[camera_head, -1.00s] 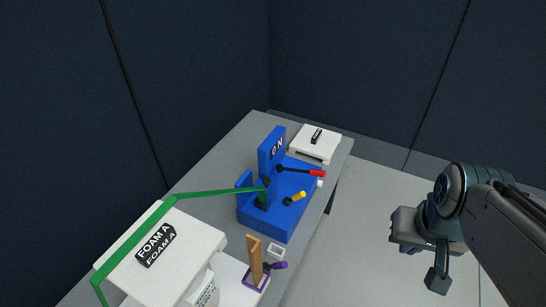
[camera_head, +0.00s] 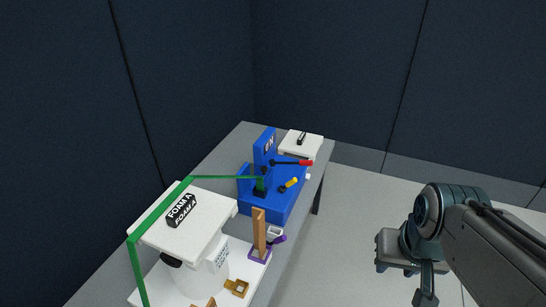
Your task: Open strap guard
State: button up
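A green strap (camera_head: 160,211) runs over a white tank labelled FOAM A (camera_head: 192,217) and on to a blue fixture (camera_head: 277,211) on the grey table. The fixture carries a red-tipped lever (camera_head: 304,162) and a yellow-tipped lever (camera_head: 290,183). A brown upright plate (camera_head: 259,232) stands in a purple base (camera_head: 258,254) beside a purple handle (camera_head: 278,239). I cannot tell which part is the strap guard. My gripper (camera_head: 425,296) hangs over the floor at the right, well apart from the table. Its finger opening is not clear, and nothing shows in it.
The grey table (camera_head: 222,152) runs along the dark panelled wall (camera_head: 190,70). A white box (camera_head: 301,146) sits at its far end. A small brown bracket (camera_head: 236,287) is near the tank's foot. The pale floor (camera_head: 345,230) between table and arm is clear.

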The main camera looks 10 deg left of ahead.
aim_at(264, 169)
jog(key=z, duration=0.25)
jog(key=i, duration=1.05)
jog(key=u, duration=0.65)
